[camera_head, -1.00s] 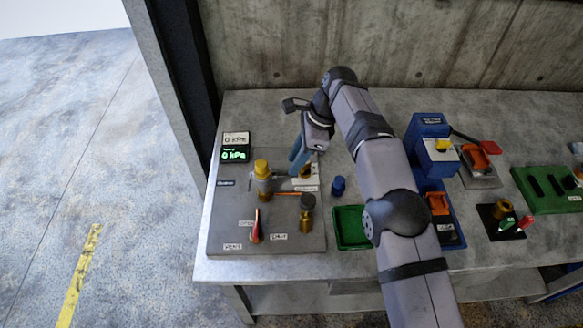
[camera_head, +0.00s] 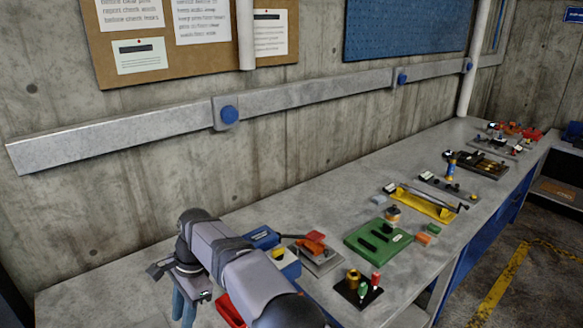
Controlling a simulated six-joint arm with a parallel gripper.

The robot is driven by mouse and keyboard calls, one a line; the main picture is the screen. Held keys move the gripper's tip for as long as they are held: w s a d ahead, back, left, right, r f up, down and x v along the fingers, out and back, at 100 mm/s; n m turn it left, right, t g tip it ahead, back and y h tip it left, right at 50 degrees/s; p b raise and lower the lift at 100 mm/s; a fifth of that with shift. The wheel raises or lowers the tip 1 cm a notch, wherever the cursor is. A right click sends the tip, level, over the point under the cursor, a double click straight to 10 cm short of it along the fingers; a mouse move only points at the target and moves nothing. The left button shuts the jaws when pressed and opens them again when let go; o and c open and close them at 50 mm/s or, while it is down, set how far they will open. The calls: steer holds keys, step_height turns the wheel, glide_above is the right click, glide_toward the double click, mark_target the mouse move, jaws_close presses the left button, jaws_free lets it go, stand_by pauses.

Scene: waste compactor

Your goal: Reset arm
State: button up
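My gripper (camera_head: 184,308) shows at the lower left, pointing down over the left part of the workbench (camera_head: 105,305). Its blue-grey fingers are small, and I cannot tell whether they are apart or closed. No held object shows at the fingers. My arm reaches in from the bottom edge and covers part of the bench. The panel with the pressure display is out of view now.
Right of my arm are a blue machine (camera_head: 264,238), a red-orange part on a grey plate (camera_head: 318,262), a black block with coloured pegs (camera_head: 358,290) and a green tray (camera_head: 378,240). A red bin (camera_head: 228,312) lies beside my arm. A concrete wall (camera_head: 90,210) stands behind.

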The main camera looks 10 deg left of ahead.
steer(key=w+d+r+n+t, duration=0.15)
steer(key=w+d, duration=0.25)
steer(key=d, duration=0.9)
steer(key=s+d+n+h, duration=0.2)
steer(key=s+d+n, duration=0.15)
steer(key=d, duration=1.55)
steer(key=s+d+f+n, duration=0.1)
steer(key=s+d+f, duration=0.1)
steer(key=s+d, duration=0.4)
steer(key=s+d+f+n, duration=0.2)
steer(key=s+d, duration=0.5)
steer(key=s, duration=0.2)
steer(key=shift+s+d+f+h, duration=0.15)
steer(key=shift+d+f+h, duration=0.05)
steer(key=shift+f+h, duration=0.2)
steer(key=shift+t, duration=0.25)
steer(key=shift+c, duration=0.6)
